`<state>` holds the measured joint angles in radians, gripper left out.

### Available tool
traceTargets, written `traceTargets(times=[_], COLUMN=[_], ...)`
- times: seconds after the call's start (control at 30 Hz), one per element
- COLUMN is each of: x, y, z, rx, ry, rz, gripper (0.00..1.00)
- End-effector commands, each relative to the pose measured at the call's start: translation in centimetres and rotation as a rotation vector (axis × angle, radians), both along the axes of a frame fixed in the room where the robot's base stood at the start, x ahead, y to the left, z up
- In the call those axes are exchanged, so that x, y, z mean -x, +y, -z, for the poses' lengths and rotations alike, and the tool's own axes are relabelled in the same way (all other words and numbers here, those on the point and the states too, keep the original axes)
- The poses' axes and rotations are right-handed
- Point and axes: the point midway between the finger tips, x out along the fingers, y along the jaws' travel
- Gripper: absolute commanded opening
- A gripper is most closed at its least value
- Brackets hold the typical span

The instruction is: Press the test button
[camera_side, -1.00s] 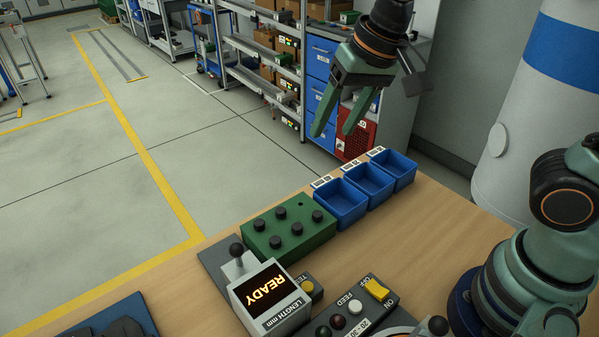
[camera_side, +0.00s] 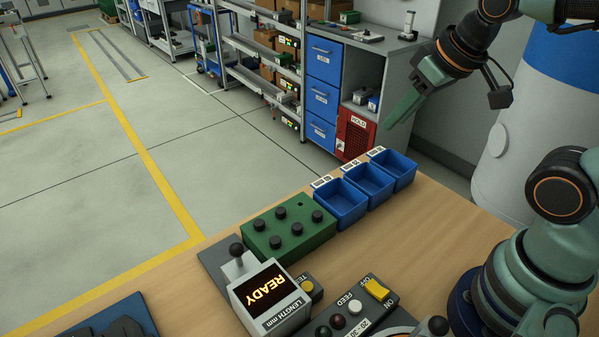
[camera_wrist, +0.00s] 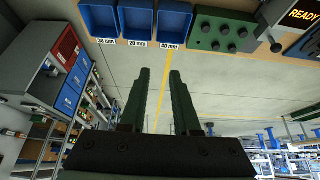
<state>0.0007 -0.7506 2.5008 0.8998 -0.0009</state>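The yellow test button (camera_side: 307,286) sits on a small dark box with a partly hidden "TE..." label, just right of the length gauge. The gauge's display (camera_side: 268,289) reads READY; the display also shows at the upper right in the wrist view (camera_wrist: 304,15). My gripper (camera_side: 392,122) is in the air behind and above the blue bins, well away from the button. In the side view its fingers overlap. In the wrist view the gripper (camera_wrist: 160,72) shows two green fingers with an empty gap between them. The button does not show in the wrist view.
A green block with black pegs (camera_side: 289,229) and several blue bins (camera_side: 341,203) stand along the table's back edge. A feed control box (camera_side: 351,309) with a yellow switch (camera_side: 377,289) is right of the button. Wooden tabletop (camera_side: 425,225) lies bare between the bins and my base.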

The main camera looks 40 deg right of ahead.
Motion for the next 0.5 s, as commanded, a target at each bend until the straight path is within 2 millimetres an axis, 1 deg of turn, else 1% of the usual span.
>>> traceTargets(times=[0.03,0.07,0.5], x=[-0.01,-0.01,-0.01], y=[0.01,0.01,0.02], z=[0.0,0.0,-0.02], rx=[0.0,0.0,0.0], ry=[0.0,0.0,0.0], rz=[0.0,0.0,0.0], gripper=[0.07,0.0,0.0])
